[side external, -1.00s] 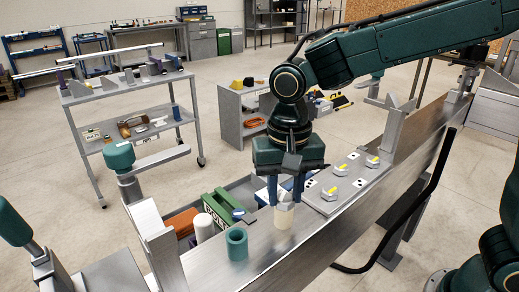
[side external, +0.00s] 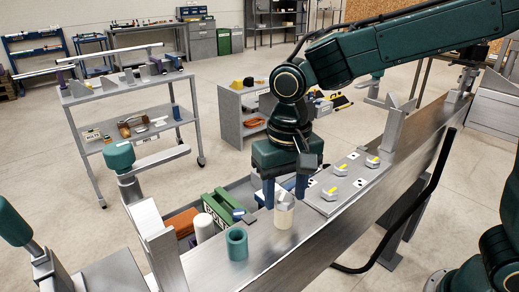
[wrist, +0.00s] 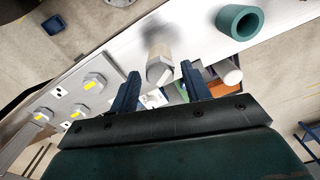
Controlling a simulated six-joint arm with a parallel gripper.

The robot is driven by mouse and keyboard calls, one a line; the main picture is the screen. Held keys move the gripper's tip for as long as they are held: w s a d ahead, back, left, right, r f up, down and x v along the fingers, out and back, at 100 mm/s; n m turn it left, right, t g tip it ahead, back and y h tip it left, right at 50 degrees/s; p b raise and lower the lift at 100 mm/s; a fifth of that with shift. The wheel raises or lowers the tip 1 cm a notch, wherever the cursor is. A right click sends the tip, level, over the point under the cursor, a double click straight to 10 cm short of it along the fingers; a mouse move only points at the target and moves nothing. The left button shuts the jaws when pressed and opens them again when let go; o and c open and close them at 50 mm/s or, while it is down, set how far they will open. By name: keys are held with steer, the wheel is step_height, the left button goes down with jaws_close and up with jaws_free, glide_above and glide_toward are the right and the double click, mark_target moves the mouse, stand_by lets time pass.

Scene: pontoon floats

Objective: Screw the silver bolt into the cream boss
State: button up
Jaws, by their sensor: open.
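The silver bolt (side external: 285,200) stands upright on top of the cream boss (side external: 283,222), its hex head uppermost. Any thread is hidden, so I cannot tell how deep it sits. In the wrist view the bolt head (wrist: 159,68) shows between my two blue fingertips, with the boss (wrist: 158,48) partly hidden behind it. My gripper (side external: 285,192) is open around the bolt head, one finger on each side. In the wrist view there is a visible gap between each finger and the head.
A teal ring (side external: 237,243) stands on the bench (side external: 280,257) left of the boss. A plate at right carries several hex pieces with yellow marks (side external: 338,170). Behind the boss is a bin with a green box (side external: 217,210) and a white cylinder (side external: 204,228).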

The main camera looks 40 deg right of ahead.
steer(key=n, duration=0.3)
steer(key=shift+n, duration=0.4)
steer(key=n, duration=0.4)
steer(key=shift+n, duration=0.7)
steer(key=n, duration=0.7)
steer(key=shift+n, duration=0.3)
steer(key=n, duration=0.4)
steer(key=shift+n, duration=0.5)
